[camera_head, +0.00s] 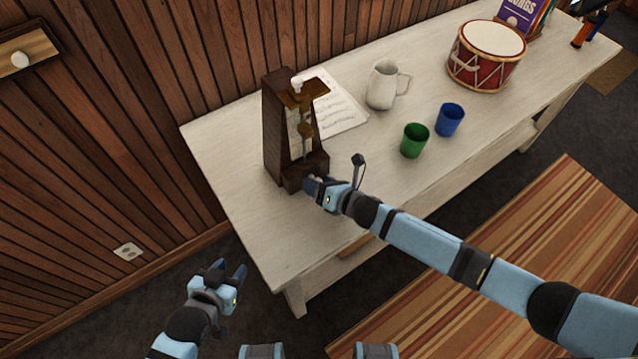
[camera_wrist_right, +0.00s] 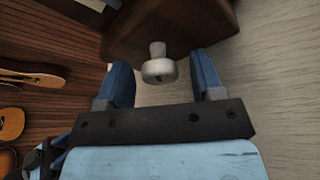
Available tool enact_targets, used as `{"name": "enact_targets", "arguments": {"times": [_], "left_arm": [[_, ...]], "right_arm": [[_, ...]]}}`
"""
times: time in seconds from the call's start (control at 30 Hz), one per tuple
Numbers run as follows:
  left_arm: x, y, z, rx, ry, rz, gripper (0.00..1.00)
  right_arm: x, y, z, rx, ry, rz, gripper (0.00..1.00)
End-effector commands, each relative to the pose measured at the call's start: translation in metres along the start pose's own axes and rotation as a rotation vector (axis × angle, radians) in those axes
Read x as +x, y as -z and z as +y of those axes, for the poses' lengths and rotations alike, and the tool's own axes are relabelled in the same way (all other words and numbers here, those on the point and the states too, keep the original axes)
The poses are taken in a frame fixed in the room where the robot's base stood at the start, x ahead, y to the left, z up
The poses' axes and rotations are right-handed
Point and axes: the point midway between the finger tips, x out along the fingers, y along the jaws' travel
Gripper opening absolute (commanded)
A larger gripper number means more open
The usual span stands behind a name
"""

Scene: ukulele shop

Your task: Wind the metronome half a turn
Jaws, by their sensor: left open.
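The dark wooden metronome (camera_head: 275,125) stands upright near the left end of the white table, its pendulum rod (camera_head: 304,145) at the front. My right gripper (camera_head: 312,184) is at the foot of its base. In the right wrist view, a round metal winding knob (camera_wrist_right: 158,70) sticks out from the metronome's base (camera_wrist_right: 170,30). The two blue fingers of my right gripper (camera_wrist_right: 160,65) stand on either side of the knob, open, with a visible gap at each side. My left gripper (camera_head: 233,272) is open and empty, low beside the table's left end.
A music sheet (camera_head: 340,105) lies behind the metronome. The table front (camera_head: 300,245) is clear.

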Motion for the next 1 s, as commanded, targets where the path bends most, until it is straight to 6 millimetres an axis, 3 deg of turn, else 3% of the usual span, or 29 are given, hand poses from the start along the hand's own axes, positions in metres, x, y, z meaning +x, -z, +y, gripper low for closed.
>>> {"name": "enact_targets", "arguments": {"times": [0.23,0.37,0.8,1.0], "left_arm": [[0.0,0.0,0.0,0.0,0.0,0.0,0.43],[0.0,-0.001,0.0,0.0,0.0,0.0,0.43],[0.004,-0.005,0.0,0.0,0.0,0.002,0.43],[0.005,-0.007,0.0,0.0,0.0,0.001,0.43]], "right_arm": [[-0.001,0.0,0.0,0.0,0.0,0.0,0.6],[-0.012,0.001,-0.001,0.001,0.001,0.001,0.6],[-0.105,0.002,-0.001,0.0,0.0,0.002,0.6],[-0.131,0.001,-0.001,0.001,0.001,0.0,0.6]]}}
